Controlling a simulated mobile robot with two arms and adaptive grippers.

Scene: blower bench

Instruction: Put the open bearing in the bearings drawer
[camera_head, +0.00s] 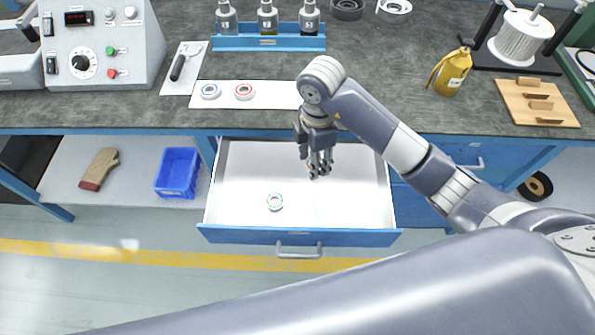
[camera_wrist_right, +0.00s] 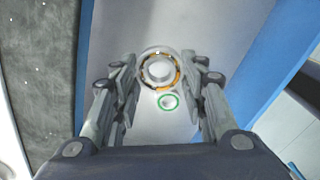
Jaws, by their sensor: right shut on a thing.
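The open bearing (camera_wrist_right: 160,70), a silver ring with orange showing inside it, is between the fingers of my right gripper (camera_head: 320,172). My right gripper is shut on it and points down over the open drawer. In the head view the fingers mostly hide this bearing. The bearings drawer (camera_head: 350,205) is pulled out, with a white inside and a blue front. A green-ringed bearing (camera_head: 275,201) lies in it, left of my gripper; it also shows in the right wrist view (camera_wrist_right: 168,102). My left gripper is not in view.
A blue-ringed bearing (camera_head: 210,91) and a red-ringed bearing (camera_head: 244,91) lie on a white mat (camera_head: 285,95) on the bench above the drawer. A yellow oil can (camera_head: 450,72) stands to the right. The drawer floor is mostly clear.

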